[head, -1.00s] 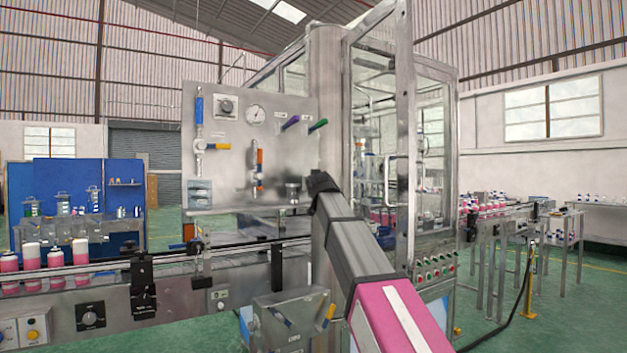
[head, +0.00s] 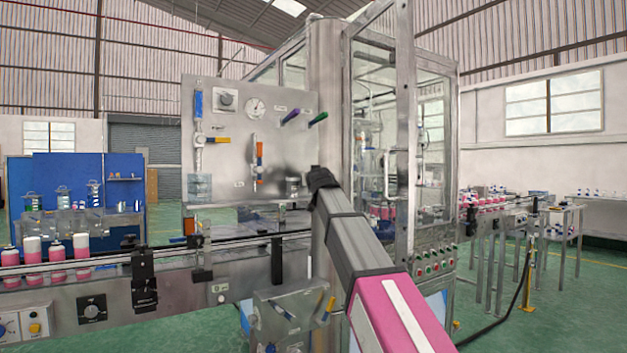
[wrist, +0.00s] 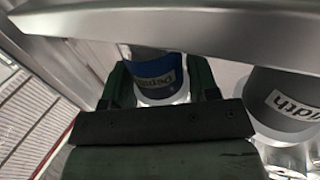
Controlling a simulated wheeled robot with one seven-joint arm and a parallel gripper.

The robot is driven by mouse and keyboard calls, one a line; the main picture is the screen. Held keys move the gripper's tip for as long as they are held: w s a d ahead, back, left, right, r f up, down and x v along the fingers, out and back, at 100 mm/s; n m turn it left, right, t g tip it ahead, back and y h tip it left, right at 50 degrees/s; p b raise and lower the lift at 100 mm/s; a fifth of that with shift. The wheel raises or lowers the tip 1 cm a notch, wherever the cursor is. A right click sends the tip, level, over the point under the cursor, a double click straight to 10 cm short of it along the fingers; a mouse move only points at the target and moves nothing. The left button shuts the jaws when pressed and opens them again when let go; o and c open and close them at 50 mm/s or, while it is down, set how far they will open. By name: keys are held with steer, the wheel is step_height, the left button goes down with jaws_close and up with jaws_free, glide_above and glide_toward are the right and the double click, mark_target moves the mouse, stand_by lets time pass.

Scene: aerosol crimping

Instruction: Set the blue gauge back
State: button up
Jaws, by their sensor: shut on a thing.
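The blue gauge (wrist: 158,78) carries a pale "Depth" label that reads upside down in the wrist view. My gripper (wrist: 161,88) is shut on it, with one dark green finger on each side. In the head view, my gripper is mostly hidden behind my arm, near the right end of the panel's shelf. A small metal cylinder (head: 292,187) shows just left of it. I cannot make out the blue gauge there.
A pale metal bar (wrist: 150,17) crosses the top of the wrist view, close to the blue gauge. The steel panel (head: 225,165) with valves and a dial stands behind the gripper. A conveyor (head: 170,258) with pink-and-white cans runs below. A glazed machine cabinet (head: 440,170) is right.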

steer(key=shift+f, duration=0.5)
stand_by(0.9)
steer(key=o, duration=1.1)
steer(key=shift+s, duration=0.1)
steer(key=s+d, duration=0.1)
steer(key=s, duration=0.9)
steer(key=shift+s+d, duration=0.25)
steer(key=shift+d, duration=0.05)
steer(key=shift+f, duration=0.15)
